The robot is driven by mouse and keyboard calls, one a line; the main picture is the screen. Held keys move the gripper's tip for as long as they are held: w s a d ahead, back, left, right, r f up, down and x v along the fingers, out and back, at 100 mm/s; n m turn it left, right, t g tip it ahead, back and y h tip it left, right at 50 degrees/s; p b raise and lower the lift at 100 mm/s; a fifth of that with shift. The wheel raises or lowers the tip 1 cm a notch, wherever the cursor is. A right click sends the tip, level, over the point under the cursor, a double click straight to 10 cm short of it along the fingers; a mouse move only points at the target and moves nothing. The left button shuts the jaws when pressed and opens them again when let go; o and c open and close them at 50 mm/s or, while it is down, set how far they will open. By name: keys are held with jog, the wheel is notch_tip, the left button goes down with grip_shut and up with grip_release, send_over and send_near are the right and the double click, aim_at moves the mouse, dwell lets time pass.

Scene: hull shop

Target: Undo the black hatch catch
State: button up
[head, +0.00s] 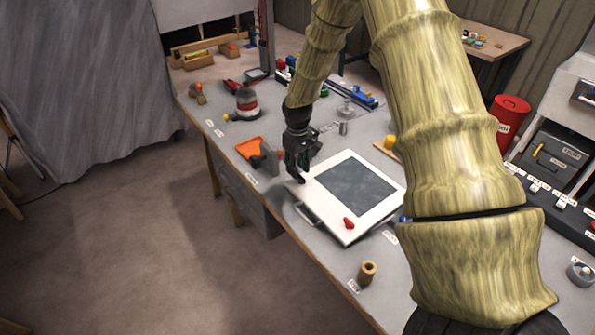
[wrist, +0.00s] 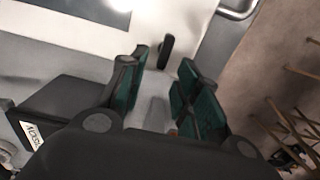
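The hatch is a white panel (head: 333,225) with a dark grey window (head: 356,187), lying on the grey bench. The black hatch catch (wrist: 166,50) shows in the wrist view as a small upright dark bar on the white frame, just beyond my fingertips. In the head view it is hard to tell from my dark gripper. My gripper (head: 299,170) is at the hatch's left corner. In the wrist view my gripper (wrist: 162,75) has its green-padded fingers apart, with nothing between them. A red catch (head: 349,223) sits on the hatch's near edge.
A metal handle (head: 308,214) stands out from the hatch's near left edge. An orange tray (head: 249,147) and a dark grey block (head: 266,158) are left of my gripper. A tan cylinder (head: 367,272) stands at the bench's front. Floor to the left is clear.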

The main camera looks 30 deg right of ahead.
notch_tip(320, 180, up, 10)
jog(key=shift+f, duration=0.25)
dwell(0.6)
